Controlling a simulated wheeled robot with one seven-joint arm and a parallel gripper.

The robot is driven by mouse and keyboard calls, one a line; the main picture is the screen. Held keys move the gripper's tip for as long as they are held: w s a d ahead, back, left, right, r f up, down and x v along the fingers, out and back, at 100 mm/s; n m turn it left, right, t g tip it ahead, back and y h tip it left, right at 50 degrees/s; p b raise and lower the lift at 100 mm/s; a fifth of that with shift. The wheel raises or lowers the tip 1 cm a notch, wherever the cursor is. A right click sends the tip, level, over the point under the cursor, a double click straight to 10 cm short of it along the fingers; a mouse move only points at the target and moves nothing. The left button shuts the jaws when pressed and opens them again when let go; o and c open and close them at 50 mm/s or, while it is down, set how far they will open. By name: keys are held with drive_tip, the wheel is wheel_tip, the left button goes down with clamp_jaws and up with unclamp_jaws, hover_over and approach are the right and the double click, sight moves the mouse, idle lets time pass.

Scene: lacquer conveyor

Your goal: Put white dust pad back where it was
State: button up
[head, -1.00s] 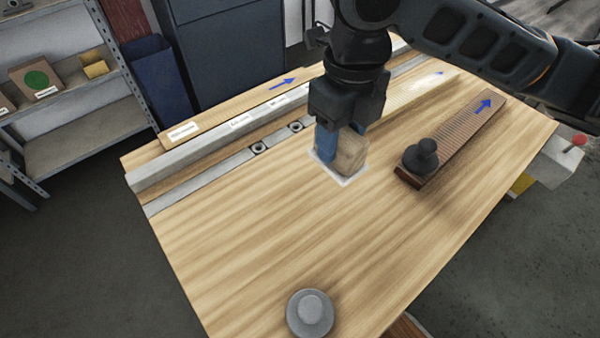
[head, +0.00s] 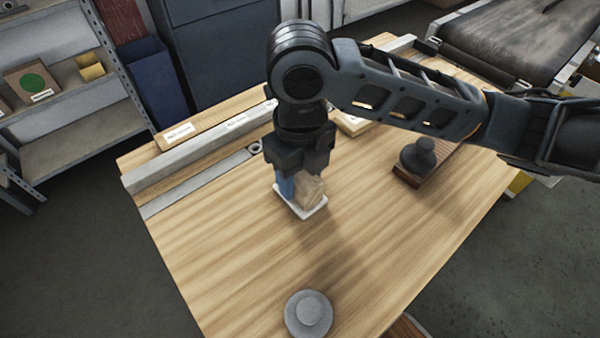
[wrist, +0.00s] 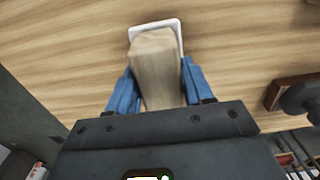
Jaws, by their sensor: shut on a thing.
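The white dust pad (head: 313,211) is a flat white plate with a wooden block handle (head: 309,190) on top. My gripper (head: 297,188) is shut on the wooden handle, with blue fingers on either side of it. The pad is over the left middle of the wooden table; whether it touches the top or hovers just above, I cannot tell. In the wrist view the handle (wrist: 157,72) stands between the blue fingers, and the white rim of the pad (wrist: 157,24) shows beyond it.
A grey round knob (head: 309,312) stands near the table's front edge. A brown board with a dark knob (head: 418,156) lies to the right. A grey rail (head: 190,163) and a labelled wooden strip run along the back left. The table's middle front (head: 250,260) is clear.

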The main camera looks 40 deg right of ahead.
sight(300, 173)
drive_tip(key=shift+f, duration=0.1)
drive_tip(key=o, duration=1)
wheel_tip(300, 173, up, 12)
drive_tip(key=p, duration=0.2)
